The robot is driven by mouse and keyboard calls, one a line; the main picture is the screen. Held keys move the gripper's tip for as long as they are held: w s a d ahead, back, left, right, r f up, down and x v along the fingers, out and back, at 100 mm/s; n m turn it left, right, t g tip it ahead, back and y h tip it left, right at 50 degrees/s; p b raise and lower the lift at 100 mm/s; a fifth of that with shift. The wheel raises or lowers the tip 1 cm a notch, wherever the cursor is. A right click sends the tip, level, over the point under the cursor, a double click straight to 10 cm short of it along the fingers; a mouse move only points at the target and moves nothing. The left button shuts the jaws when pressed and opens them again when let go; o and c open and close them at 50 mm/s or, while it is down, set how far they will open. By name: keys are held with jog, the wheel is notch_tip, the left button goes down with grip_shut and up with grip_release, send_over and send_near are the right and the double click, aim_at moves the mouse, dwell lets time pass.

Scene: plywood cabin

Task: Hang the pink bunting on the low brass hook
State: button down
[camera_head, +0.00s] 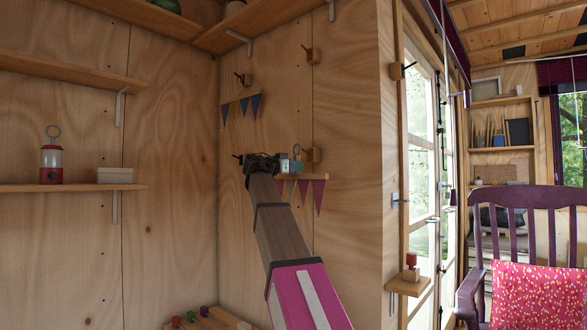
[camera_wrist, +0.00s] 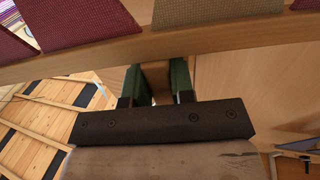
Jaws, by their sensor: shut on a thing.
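The pink bunting (camera_head: 318,196) is a pale wooden bar with pink and maroon pennants hanging from it. It is in front of the back wall, just right of my gripper (camera_head: 266,163). In the wrist view its bar and pennants (camera_wrist: 188,12) cross the top, and my gripper (camera_wrist: 156,80) is shut on a wooden part of it between green finger pads. Another dark hook tip (camera_head: 238,156) shows left of my gripper, mostly hidden.
Blue bunting (camera_head: 241,106) hangs higher on the wall. Upper hooks (camera_head: 243,79) (camera_head: 313,56) sit above. A shelf at left holds a red lantern (camera_head: 51,160) and a pale box (camera_head: 115,175). A wall corner (camera_head: 394,150) and small ledge (camera_head: 407,286) stand at right.

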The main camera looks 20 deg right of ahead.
jog(key=w+d+f, duration=0.1)
jog(key=w+d, duration=0.2)
jog(key=d, duration=0.2)
jog(key=shift+w+d+f, duration=0.25)
jog(key=shift+w+d, duration=0.05)
jog(key=shift+w, duration=0.05)
dwell(0.6)
dwell(0.7)
jog(key=c, duration=0.9)
grip_release()
